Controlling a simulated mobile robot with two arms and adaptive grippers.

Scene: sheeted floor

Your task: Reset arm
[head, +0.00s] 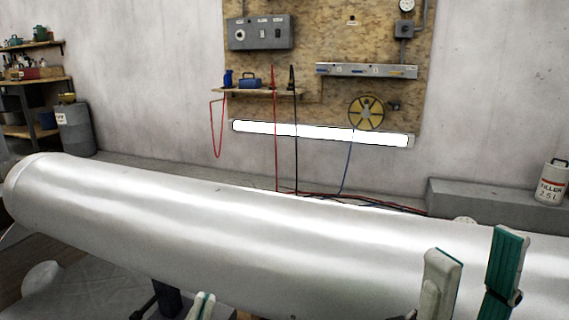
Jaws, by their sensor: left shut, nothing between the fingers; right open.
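My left gripper (203,299) shows only its white and green fingertips at the bottom edge, left of centre. Its fingers are together and hold nothing. My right gripper (476,248) is at the lower right, with its two white and green fingers apart and pointing up. Nothing is held between them. Both grippers appear in front of a large shiny metal cylinder (230,225) that lies across the view. I cannot tell whether either gripper touches it. The rest of both arms is mostly out of view or hidden.
A wooden wall panel (330,35) carries a grey control box (261,33), a lit tube (320,133) and hanging cables. A grey ledge (480,198) holds a white filler can (551,184) at right. Shelves (35,85) and a grey drum (76,128) stand at far left.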

